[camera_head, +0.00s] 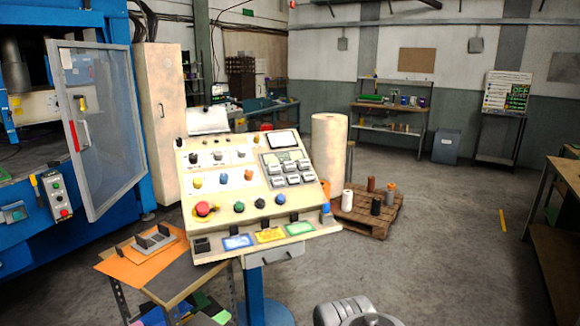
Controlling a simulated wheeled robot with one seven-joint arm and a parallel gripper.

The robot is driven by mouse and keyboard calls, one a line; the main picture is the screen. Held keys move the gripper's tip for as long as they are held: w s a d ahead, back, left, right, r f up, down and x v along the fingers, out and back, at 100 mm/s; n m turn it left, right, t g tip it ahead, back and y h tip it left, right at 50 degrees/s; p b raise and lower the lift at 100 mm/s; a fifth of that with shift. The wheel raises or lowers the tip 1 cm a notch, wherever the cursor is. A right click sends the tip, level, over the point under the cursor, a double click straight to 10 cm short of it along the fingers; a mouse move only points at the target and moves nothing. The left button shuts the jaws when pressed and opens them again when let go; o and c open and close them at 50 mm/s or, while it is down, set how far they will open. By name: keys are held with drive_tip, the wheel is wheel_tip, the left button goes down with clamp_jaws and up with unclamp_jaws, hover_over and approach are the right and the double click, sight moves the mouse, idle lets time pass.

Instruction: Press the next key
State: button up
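A beige sloped control console (236,186) stands on a blue column in the middle of the view. On the upper right of its face is a dark grey keypad (286,168) with several pale keys in rows; their labels are too small to read. A small pale screen (282,141) sits above the keypad. A grey rounded part of my arm shows at the bottom edge, below and right of the console and apart from it. My gripper's fingers are not in view.
The console also carries a red mushroom button (203,209), coloured buttons and several knobs. A low table (170,278) with orange sheets stands at its left. A blue press (95,200) with an open door is farther left. A pallet (366,214) stands behind right.

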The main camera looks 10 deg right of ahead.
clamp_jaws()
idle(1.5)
